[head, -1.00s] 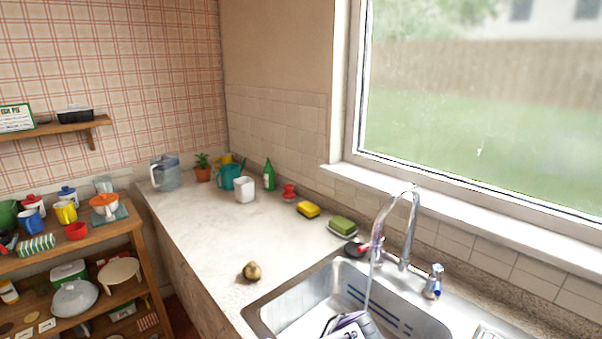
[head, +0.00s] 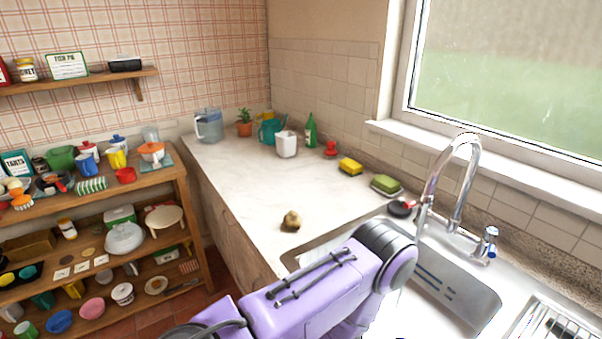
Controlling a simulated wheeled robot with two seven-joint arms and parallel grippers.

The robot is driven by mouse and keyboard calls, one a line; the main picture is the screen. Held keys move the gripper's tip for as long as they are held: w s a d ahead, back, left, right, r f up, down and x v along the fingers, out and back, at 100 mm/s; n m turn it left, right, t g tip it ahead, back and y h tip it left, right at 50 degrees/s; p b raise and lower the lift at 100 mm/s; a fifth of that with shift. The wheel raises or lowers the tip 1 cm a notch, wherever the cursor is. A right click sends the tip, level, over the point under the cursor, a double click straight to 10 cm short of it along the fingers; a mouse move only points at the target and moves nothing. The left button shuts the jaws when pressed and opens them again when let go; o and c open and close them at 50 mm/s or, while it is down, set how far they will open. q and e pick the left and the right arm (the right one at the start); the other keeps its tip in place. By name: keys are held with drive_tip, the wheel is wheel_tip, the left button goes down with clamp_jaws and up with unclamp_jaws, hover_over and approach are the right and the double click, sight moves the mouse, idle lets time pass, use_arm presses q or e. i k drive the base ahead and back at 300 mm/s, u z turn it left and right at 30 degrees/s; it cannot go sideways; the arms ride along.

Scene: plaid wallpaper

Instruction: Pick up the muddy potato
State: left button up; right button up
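The muddy potato (head: 291,221), small, round and brown, lies on the pale countertop (head: 245,190) near its front edge, left of the sink. A purple arm of mine reaches across the bottom of the head view, in front of the sink and just below the potato. Neither of my grippers shows in the view. Nothing touches the potato.
The steel sink (head: 455,290) with its tall tap (head: 462,165) is on the right. A white cup (head: 287,145), green bottle (head: 311,131), yellow sponge (head: 350,166) and green sponge (head: 386,185) line the back. The counter around the potato is clear. Crowded shelves (head: 160,183) stand left.

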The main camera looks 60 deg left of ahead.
sight(292, 219)
drive_tip(key=u, duration=0.55)
drive_tip(key=k, duration=1.25)
drive_tip(key=u, duration=0.65)
drive_tip(key=i, duration=0.95)
drive_tip(key=u, duration=0.3)
